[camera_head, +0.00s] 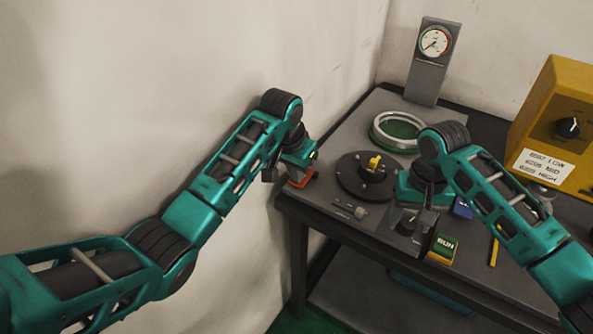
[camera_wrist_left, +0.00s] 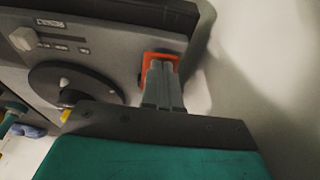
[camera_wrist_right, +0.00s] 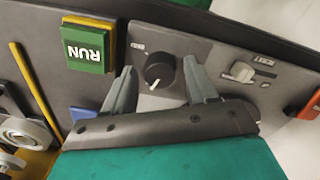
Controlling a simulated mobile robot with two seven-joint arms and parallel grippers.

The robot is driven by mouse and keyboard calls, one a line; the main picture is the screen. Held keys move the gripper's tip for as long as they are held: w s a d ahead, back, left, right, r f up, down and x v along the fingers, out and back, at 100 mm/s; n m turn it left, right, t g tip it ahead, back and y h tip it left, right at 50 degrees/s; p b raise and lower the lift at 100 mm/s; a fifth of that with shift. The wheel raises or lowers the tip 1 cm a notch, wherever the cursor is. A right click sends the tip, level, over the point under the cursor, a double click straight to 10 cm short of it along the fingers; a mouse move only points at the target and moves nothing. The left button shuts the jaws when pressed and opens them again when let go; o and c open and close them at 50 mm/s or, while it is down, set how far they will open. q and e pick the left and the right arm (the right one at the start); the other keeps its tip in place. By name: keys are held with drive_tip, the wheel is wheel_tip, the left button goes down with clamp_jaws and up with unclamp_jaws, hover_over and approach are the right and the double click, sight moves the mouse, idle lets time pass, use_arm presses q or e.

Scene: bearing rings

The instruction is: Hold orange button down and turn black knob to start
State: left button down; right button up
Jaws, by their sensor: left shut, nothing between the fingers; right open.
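The orange button (camera_head: 301,181) sits at the left end of the grey panel; the left wrist view shows it as an orange square (camera_wrist_left: 149,57). My left gripper (camera_wrist_left: 161,66) is shut with nothing in it, its tips over the button, hiding part of it. I cannot tell whether the button is pressed in. The black knob (camera_wrist_right: 160,69) has a white pointer line and sits on the panel near the front edge. My right gripper (camera_wrist_right: 158,72) is open, with one finger to each side of the knob; contact is not clear. In the head view, my right gripper (camera_head: 407,222) hides this knob.
A green RUN block (camera_head: 443,246) on yellow stands right of the right gripper. A small pale slide switch (camera_wrist_right: 243,72) lies between knob and orange button. Behind are a round black turntable (camera_head: 352,183), a metal ring (camera_head: 376,125), a dial gauge (camera_head: 434,42) and a yellow box (camera_head: 548,105).

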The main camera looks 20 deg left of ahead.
drive_tip(key=m, duration=0.3)
drive_tip(key=shift+m, duration=0.4)
drive_tip(key=m, duration=0.3)
drive_tip(key=shift+a+m, duration=0.1)
drive_tip(key=shift+m, duration=0.2)
drive_tip(key=m, duration=0.6)
drive_tip(key=shift+c, duration=0.3)
drive_tip(key=c, duration=0.6)
drive_tip(key=n, duration=0.3)
drive_tip(key=shift+n, duration=0.4)
drive_tip(key=shift+c, duration=0.2)
drive_tip(key=o, duration=0.7)
